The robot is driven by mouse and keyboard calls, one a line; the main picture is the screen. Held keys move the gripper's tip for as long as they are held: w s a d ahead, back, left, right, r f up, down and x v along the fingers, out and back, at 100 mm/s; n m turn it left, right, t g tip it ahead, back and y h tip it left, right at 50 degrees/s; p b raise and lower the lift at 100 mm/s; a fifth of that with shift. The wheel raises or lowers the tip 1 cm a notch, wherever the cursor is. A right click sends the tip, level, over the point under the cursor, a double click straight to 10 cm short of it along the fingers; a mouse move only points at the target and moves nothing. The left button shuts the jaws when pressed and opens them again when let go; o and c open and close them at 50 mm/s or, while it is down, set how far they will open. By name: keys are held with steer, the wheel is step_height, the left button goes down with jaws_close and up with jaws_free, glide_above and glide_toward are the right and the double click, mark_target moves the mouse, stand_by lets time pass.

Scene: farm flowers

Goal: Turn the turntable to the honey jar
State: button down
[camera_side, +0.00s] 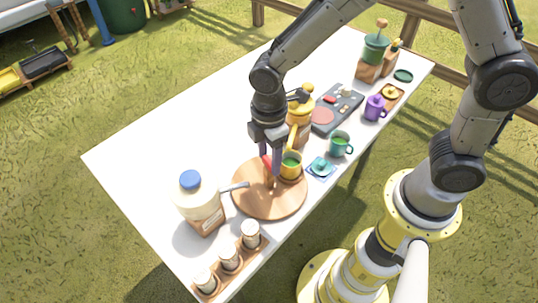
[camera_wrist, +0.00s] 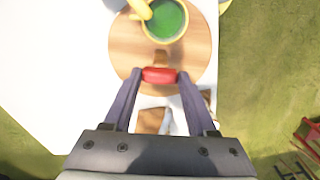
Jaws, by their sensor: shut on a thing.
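The turntable (camera_side: 265,205) is a round wooden disc near the front of the white table; it also fills the upper middle of the wrist view (camera_wrist: 126,48). A wooden post with a red grip (camera_wrist: 159,75) rises from it. My gripper (camera_wrist: 158,76) is shut on the red grip, seen from above the disc in the side view (camera_side: 270,160). A yellow mug (camera_side: 291,167) with green contents stands on the turntable beside the post. A yellow jar (camera_side: 299,107) with a knobbed lid, apparently the honey jar, stands behind, partly hidden by my arm.
A blue-capped jug (camera_side: 200,204) stands left of the turntable, and a grey-blue handle reaches toward the disc's rim. Several small jars stand in a wooden rack (camera_side: 240,260) in front. A green cup (camera_side: 340,145) and blue coaster (camera_side: 320,168) are right. The table's back left is clear.

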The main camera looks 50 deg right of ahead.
steer(key=shift+r+n, duration=0.1)
steer(key=shift+n, duration=1.7)
steer(key=shift+c, duration=1)
jaws_free()
step_height(320, 180, up, 14)
